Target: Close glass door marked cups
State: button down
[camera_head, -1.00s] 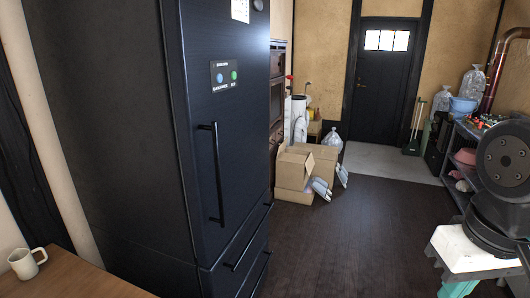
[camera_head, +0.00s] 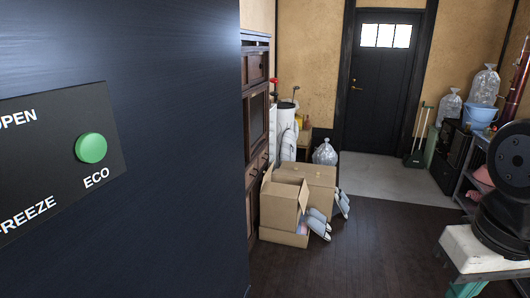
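No glass door marked cups can be made out in this view. A tall brown wooden cabinet (camera_head: 258,130) stands just beyond the dark refrigerator, seen at a steep angle; its panels are too oblique to tell whether they are glass or carry any marking. Part of my own arm shows at the right edge, but my gripper is not in view.
The dark refrigerator (camera_head: 190,190), with a panel and green ECO button (camera_head: 91,148), fills the left side very close. Open cardboard boxes (camera_head: 284,205) and grey slippers (camera_head: 318,224) lie on the floor by the cabinet. Dark floor (camera_head: 375,255) is clear ahead, toward a black door (camera_head: 384,85).

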aim_at(256, 104)
jog(key=z, duration=0.05)
jog(key=i, duration=3.95)
jog(key=u, duration=0.05)
